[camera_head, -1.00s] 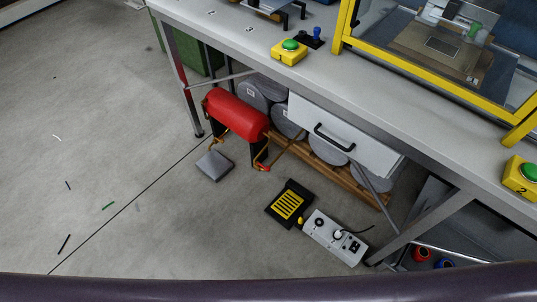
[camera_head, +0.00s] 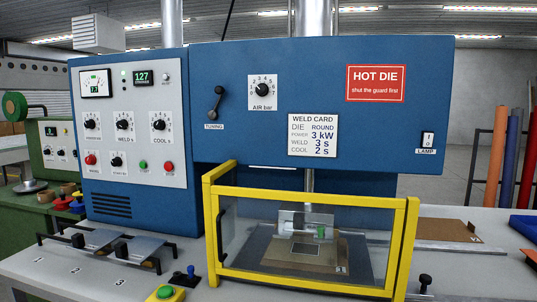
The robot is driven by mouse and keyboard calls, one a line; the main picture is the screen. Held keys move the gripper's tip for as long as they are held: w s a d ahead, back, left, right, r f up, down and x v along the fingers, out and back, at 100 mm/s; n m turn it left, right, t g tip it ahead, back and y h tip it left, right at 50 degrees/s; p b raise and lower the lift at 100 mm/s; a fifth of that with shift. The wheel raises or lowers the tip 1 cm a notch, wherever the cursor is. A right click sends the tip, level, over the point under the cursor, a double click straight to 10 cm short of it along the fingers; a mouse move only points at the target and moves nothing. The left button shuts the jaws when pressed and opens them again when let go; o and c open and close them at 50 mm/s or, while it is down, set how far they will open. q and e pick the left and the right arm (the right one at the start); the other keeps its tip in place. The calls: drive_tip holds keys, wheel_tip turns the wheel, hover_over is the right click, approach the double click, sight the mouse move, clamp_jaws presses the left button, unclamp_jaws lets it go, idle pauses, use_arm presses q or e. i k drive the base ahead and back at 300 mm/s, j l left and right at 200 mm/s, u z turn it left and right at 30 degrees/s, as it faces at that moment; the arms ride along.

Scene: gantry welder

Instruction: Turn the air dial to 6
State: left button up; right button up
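The air dial (camera_head: 262,90) is a black round knob on a white square plate with small numbers around it, marked "AIR bar". It sits on the upper blue front of the welder (camera_head: 220,130), left of the middle. Its pointer is too small to read with certainty. Neither of my grippers shows in the head view.
A black lever marked "TUNING" (camera_head: 215,103) is left of the dial. A weld card (camera_head: 312,135) and a red "HOT DIE" sign (camera_head: 375,84) are to its right. Below stands a yellow-framed guard (camera_head: 318,283) on the grey table. The space before the dial looks clear.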

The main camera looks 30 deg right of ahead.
sight(262, 90)
drive_tip(key=i+j+z, duration=0.1)
drive_tip(key=j, duration=0.3)
drive_tip(key=i+j+z, duration=0.1)
drive_tip(key=j, duration=0.3)
drive_tip(key=i+j+z, duration=0.15)
drive_tip(key=j, duration=0.25)
